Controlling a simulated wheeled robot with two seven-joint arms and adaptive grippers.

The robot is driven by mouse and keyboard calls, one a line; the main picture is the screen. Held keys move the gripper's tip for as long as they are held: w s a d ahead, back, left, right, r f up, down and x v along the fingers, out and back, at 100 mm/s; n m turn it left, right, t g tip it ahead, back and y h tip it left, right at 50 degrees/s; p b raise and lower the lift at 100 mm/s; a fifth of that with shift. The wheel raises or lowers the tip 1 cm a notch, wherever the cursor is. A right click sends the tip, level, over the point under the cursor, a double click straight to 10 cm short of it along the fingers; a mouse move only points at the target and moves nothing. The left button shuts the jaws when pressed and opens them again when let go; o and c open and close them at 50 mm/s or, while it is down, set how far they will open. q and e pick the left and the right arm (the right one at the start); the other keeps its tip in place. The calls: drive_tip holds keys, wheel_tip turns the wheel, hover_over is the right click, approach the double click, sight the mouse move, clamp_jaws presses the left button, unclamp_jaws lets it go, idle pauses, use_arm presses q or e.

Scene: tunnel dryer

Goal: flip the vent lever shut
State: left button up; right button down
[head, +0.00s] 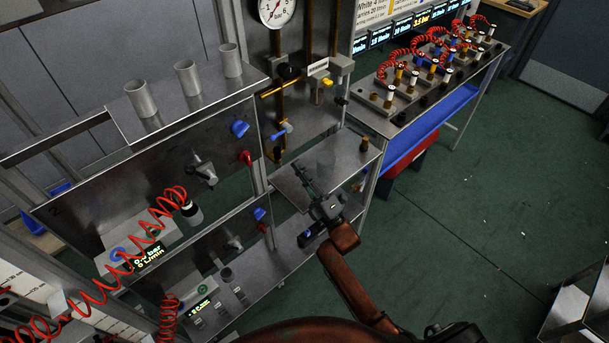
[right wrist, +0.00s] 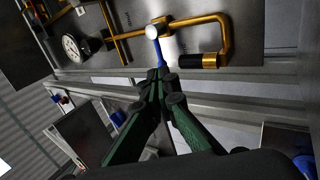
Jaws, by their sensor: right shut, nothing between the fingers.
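A small blue lever (head: 278,135) with a pale round hub sits on the brass pipework of the upright metal panel in the head view. I cannot tell for certain that it is the vent lever. In the right wrist view the blue lever (right wrist: 160,52) points from its white hub toward my fingertips. My right gripper (head: 299,166) is shut and empty, below and to the right of the lever in the head view. In the right wrist view the closed fingertips (right wrist: 161,72) are close to the lever's end; I cannot tell whether they touch. My left gripper is not in view.
Brass pipe (head: 275,88) and a gauge (head: 277,10) are on the panel. A metal shelf (head: 295,190) lies beneath my gripper. Blue (head: 240,129) and red (head: 246,157) handles sit to the left. A bench with red coiled hoses (head: 400,60) stands right; the green floor is mostly clear.

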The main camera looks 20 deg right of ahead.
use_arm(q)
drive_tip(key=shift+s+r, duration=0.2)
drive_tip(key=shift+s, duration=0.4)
use_arm(e)
drive_tip(key=x, duration=0.8)
drive_tip(key=shift+w, duration=0.2)
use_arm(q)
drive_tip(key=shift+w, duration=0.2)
use_arm(e)
drive_tip(key=shift+a+r, duration=0.1)
drive_tip(key=shift+a, duration=0.05)
